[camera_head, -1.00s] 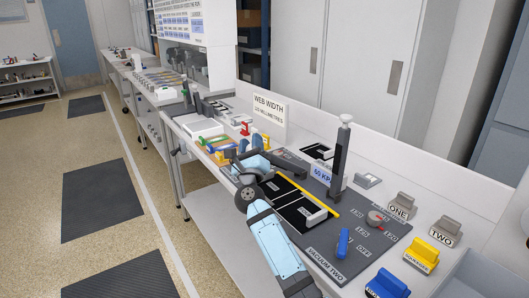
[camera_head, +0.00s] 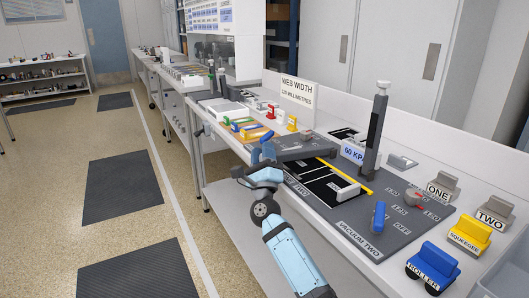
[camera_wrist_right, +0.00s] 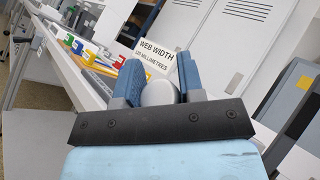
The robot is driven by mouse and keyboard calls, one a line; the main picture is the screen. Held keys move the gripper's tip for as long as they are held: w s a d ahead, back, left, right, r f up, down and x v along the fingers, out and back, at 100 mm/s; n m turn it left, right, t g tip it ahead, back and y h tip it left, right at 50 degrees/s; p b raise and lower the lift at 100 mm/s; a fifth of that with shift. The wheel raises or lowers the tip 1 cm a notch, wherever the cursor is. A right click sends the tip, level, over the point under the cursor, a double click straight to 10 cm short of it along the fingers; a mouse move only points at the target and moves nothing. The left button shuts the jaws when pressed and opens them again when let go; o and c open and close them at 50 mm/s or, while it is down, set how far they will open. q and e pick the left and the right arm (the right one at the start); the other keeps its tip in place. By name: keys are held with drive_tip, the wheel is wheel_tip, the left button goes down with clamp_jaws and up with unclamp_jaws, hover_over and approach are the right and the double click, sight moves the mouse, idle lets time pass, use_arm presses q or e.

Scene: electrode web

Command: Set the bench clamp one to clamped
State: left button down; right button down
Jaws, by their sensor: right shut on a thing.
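My right gripper (camera_head: 263,151) is at the front edge of the bench, left of the black electrode web area. In the right wrist view its two blue fingers (camera_wrist_right: 158,80) are shut on a rounded grey knob (camera_wrist_right: 158,94). Most of what the knob belongs to is hidden behind the gripper, so I cannot tell for sure that it is bench clamp one's handle. My left gripper is not in view.
A tall dark post (camera_head: 375,130) stands behind the web by the 60 KPA sign (camera_head: 352,153). A blue knob (camera_head: 379,214), ONE (camera_head: 441,188) and TWO (camera_head: 494,215) blocks, yellow squeegee (camera_head: 468,236) and blue roller (camera_head: 432,265) are to the right. The aisle floor is clear.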

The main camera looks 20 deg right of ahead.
drive_tip(key=shift+a+f, duration=0.1)
drive_tip(key=shift+a, duration=0.1)
drive_tip(key=c, duration=0.8)
unclamp_jaws()
drive_tip(key=shift+a, duration=0.1)
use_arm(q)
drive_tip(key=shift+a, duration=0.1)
use_arm(e)
drive_tip(key=shift+o, duration=0.2)
drive_tip(key=shift+s+f, duration=0.15)
drive_tip(key=shift+s, duration=0.1)
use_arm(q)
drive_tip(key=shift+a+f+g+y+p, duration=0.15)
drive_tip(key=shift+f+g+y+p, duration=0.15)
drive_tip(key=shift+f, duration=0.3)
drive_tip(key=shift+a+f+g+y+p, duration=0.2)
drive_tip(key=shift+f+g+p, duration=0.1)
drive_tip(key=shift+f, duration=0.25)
use_arm(e)
drive_tip(key=v, duration=1.3)
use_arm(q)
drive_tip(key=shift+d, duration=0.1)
use_arm(e)
drive_tip(key=shift+f, duration=0.1)
